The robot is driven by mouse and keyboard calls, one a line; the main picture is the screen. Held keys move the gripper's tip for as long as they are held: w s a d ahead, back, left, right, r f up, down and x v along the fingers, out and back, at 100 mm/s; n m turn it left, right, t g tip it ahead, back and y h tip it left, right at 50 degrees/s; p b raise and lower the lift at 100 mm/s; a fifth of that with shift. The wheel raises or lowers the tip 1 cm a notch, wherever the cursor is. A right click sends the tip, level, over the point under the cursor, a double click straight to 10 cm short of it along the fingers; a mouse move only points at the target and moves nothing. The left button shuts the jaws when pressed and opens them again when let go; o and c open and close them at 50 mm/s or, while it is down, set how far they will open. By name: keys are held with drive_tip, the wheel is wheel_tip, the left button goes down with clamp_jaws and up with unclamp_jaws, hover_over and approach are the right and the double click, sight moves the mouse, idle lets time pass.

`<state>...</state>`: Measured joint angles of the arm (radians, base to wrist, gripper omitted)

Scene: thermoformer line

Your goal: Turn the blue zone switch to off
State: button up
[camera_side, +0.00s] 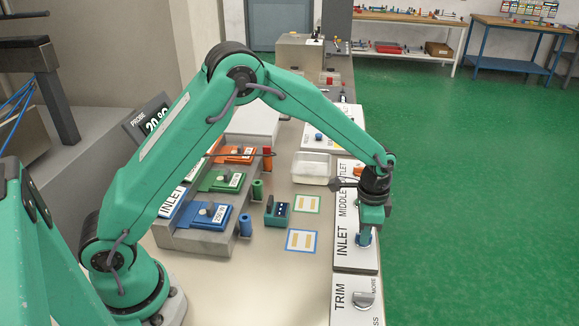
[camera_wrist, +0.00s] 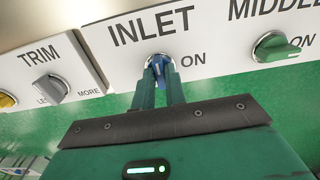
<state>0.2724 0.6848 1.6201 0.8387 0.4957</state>
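The blue zone switch (camera_wrist: 158,68) is a blue handle on a round silver base, under the word INLET on a white panel (camera_side: 356,262). The ON label is to its right in the wrist view. Its handle runs roughly up and down in that view, not toward ON. My gripper (camera_wrist: 159,78) has a finger on each side of the handle and appears shut on it. In the side view my gripper (camera_side: 364,234) points down at the INLET part of the panel and hides most of the switch.
A green switch (camera_wrist: 280,48) under MIDDLE points toward its ON label. A grey TRIM knob (camera_side: 363,299) is on a separate plate beside the INLET panel. A white tray (camera_side: 312,168) and colored blocks stand on the bench to the left. Open green floor lies to the right.

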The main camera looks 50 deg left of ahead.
drive_tip(key=o, duration=0.3)
drive_tip(key=shift+o, duration=0.2)
wheel_tip(320, 180, up, 7)
drive_tip(key=shift+r, duration=0.45)
idle(0.4)
